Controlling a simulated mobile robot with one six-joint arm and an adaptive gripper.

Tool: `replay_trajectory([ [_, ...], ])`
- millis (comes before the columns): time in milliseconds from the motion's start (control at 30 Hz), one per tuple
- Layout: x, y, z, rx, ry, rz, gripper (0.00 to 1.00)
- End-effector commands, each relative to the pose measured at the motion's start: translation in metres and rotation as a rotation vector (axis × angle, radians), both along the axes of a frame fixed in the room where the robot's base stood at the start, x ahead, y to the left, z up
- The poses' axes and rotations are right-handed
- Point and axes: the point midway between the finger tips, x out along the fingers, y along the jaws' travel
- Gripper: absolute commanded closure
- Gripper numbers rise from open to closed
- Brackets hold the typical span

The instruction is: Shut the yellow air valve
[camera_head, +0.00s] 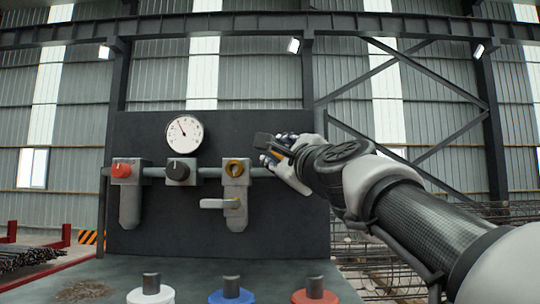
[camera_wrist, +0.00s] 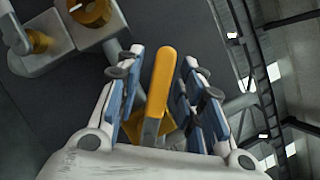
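The yellow air valve shows as a yellow lever (camera_wrist: 165,75) on a grey stem with a yellow base, in the middle of the wrist view. In the head view only a bit of its yellow (camera_head: 278,155) shows between my fingers, at the right end of the pipe. My gripper (camera_head: 268,148) is at the valve, in front of the dark panel. In the wrist view its two blue-padded fingers stand on either side of the lever, with gaps visible on both sides. The gripper looks open. Its hand hides most of the valve in the head view.
A dark panel (camera_head: 150,230) carries a pipe with a red knob (camera_head: 121,170), a black knob (camera_head: 179,170), a gauge (camera_head: 184,134) and a grey regulator with a yellow ring (camera_head: 235,168). White, blue (camera_head: 231,291) and red capped items stand in front. Rebar (camera_head: 30,257) lies left.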

Motion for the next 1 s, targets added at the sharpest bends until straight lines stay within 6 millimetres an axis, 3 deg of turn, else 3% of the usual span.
replay_trajectory([
  [267, -0.015, -0.004, -0.003, 0.002, 0.001, 0.000, 0.65],
  [700, -0.096, -0.028, -0.023, -0.001, -0.002, -0.002, 0.65],
  [1000, -0.112, -0.033, -0.028, 0.000, -0.001, -0.001, 0.65],
])
